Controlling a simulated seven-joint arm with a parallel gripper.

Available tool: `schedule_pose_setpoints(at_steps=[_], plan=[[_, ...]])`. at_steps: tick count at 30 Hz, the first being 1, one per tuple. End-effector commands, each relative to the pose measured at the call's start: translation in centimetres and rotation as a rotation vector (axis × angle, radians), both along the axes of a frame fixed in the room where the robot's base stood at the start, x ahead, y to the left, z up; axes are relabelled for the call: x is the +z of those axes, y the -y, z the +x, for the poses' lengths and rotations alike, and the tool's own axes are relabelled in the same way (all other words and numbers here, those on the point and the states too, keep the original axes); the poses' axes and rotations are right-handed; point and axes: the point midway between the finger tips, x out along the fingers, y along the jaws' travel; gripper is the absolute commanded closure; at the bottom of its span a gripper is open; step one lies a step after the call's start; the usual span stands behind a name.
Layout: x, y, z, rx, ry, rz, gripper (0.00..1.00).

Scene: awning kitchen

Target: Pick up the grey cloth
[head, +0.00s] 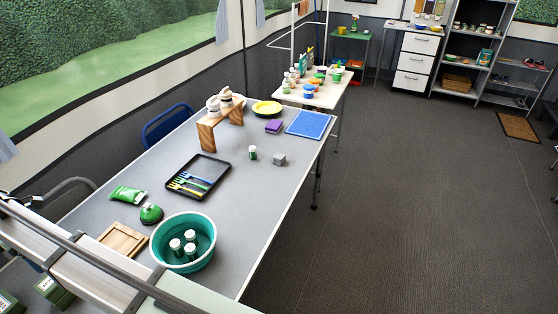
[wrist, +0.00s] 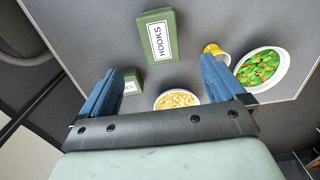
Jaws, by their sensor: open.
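Near the grey thing are a green bottle (head: 252,153), a blue mat (head: 311,124) and a purple block (head: 274,127). A black tray (head: 172,193) and teal tub (head: 207,257) stand nearer.

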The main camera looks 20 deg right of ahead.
Motion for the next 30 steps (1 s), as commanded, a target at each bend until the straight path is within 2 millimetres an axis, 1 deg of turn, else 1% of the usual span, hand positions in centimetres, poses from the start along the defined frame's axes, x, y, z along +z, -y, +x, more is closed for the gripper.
schedule_pose_setpoints(at_steps=[9,10,14,22,23,26,29,30], plan=[[0.0,0.0,0.0,0.000,0.000,0.000,0.03],[0.0,0.0,0.0,0.000,0.000,0.000,0.04],[0.0,0.0,0.0,0.000,0.000,0.000,0.16],[0.0,0.2,0.3,-0.005,0.000,0.000,0.16],[0.0,0.5,0.5,-0.009,0.000,0.000,0.16],[0.0,2.0,2.2,-0.037,0.000,0.000,0.16],[0.0,4.6,4.9,-0.085,0.000,0.000,0.16],[-0.1,5.9,6.2,-0.108,-0.001,-0.001,0.16]])
